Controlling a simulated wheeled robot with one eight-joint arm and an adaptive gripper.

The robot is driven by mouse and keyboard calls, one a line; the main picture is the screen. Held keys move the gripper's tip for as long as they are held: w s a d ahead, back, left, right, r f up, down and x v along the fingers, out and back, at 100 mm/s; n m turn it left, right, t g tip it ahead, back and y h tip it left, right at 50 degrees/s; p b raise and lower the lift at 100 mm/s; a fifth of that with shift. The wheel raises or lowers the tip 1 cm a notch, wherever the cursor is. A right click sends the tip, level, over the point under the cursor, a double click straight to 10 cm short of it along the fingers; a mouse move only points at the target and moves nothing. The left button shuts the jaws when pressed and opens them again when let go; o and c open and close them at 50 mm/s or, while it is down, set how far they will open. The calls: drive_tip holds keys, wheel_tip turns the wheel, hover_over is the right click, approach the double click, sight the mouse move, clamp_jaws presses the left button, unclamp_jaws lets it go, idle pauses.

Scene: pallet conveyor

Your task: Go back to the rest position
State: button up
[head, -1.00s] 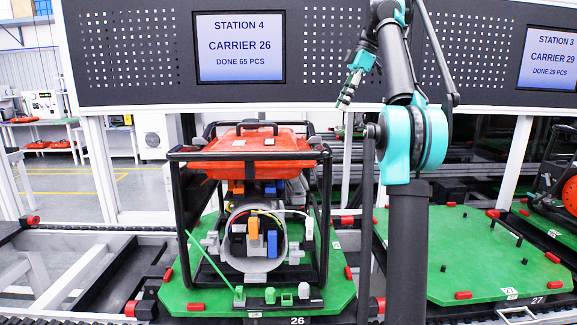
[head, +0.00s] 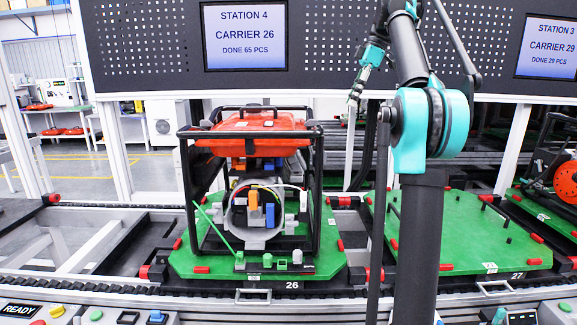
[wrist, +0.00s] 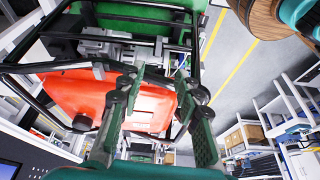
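My gripper (head: 355,97) hangs raised in front of the dark perforated panel, right of the generator and above it, in the head view. In the wrist view my gripper (wrist: 177,46) shows two dark green fingers with a gap between the tips and nothing held. The generator (head: 258,130), with an orange-red tank and black tube frame, stands upright on the green plate of carrier 26 (head: 330,262). In the wrist view the orange tank (wrist: 68,92) lies behind the fingers, apart from them as far as I can tell.
An empty green carrier 27 (head: 450,235) stands to the right. A control console with buttons (head: 97,314) runs along the front edge. Station screens (head: 245,37) hang on the panel. Grey floor with yellow lines (head: 70,157) is open at the back left.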

drive_tip(key=s+f+m+t+h, duration=0.1)
drive_tip(key=s+f+m, duration=0.2)
drive_tip(key=f, duration=0.6)
drive_tip(key=s+a+f+m+h, duration=0.1)
drive_tip(key=s+f+m, duration=0.15)
drive_tip(key=f, duration=0.65)
drive_tip(key=s+f+m+t+h, duration=0.1)
drive_tip(key=s+f+m, duration=0.25)
drive_tip(key=f, duration=0.55)
drive_tip(key=s+f+m+t+h, duration=0.1)
drive_tip(key=s+f+m, duration=0.7)
drive_tip(key=s+f, duration=1.4)
wheel_tip(320, 180, down, 3)
drive_tip(key=shift+r+t, duration=0.15)
drive_tip(key=shift+t, duration=0.35)
